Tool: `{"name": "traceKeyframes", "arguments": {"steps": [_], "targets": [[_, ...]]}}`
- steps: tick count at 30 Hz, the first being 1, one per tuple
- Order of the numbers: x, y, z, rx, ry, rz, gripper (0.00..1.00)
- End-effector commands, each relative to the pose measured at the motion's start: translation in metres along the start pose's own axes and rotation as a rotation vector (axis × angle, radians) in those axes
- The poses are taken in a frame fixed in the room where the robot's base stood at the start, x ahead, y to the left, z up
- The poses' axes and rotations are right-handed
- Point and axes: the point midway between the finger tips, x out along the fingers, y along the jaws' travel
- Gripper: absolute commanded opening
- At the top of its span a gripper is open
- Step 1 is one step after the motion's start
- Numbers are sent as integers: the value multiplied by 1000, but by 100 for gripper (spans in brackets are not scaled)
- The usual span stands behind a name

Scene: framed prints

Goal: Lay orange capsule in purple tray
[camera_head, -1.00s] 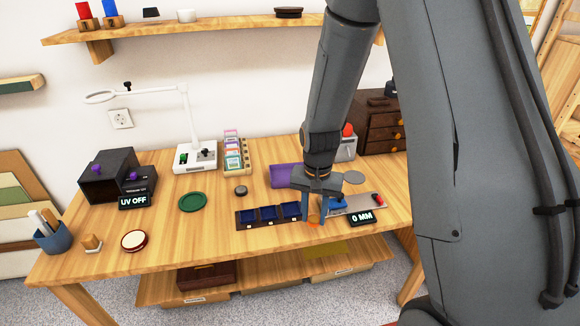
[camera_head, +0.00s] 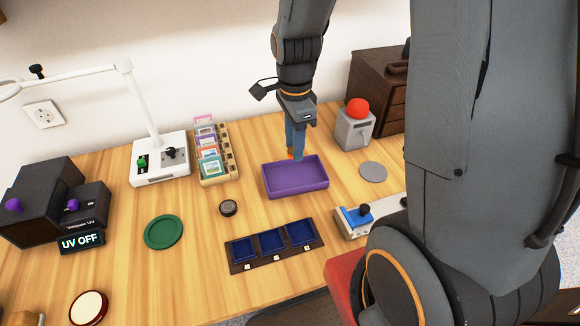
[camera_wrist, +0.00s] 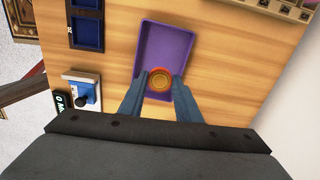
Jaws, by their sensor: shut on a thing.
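The purple tray (camera_head: 296,180) is an open, shallow rectangular box on the wooden table, and it also shows in the wrist view (camera_wrist: 163,38). My gripper (camera_head: 293,153) points down over the tray's back part in the head view. It is shut on the orange capsule (camera_wrist: 159,80), a round orange disc-like end in the wrist view, between the two blue-grey fingertips. In the head view only a small orange-red bit of the capsule (camera_head: 291,154) shows beside the fingers. The capsule appears above the tray; its exact height over the tray floor is hard to tell.
A grey box with a red button (camera_head: 358,107) stands right of the tray, with a grey disc (camera_head: 373,172) in front. A rack of cards (camera_head: 213,155) stands to the left. A dark three-pocket holder (camera_head: 272,246) and a blue-topped device (camera_head: 357,216) lie nearer.

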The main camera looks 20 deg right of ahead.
Motion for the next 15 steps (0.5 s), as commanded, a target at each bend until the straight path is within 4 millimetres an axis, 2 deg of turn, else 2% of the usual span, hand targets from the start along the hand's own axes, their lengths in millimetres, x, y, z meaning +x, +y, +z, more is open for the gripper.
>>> {"name": "traceKeyframes", "arguments": {"steps": [6, 15], "targets": [[36, 2, -1, 2, 0, 5, 5], [61, 2, 0, -2, 0, 4, 5]]}}
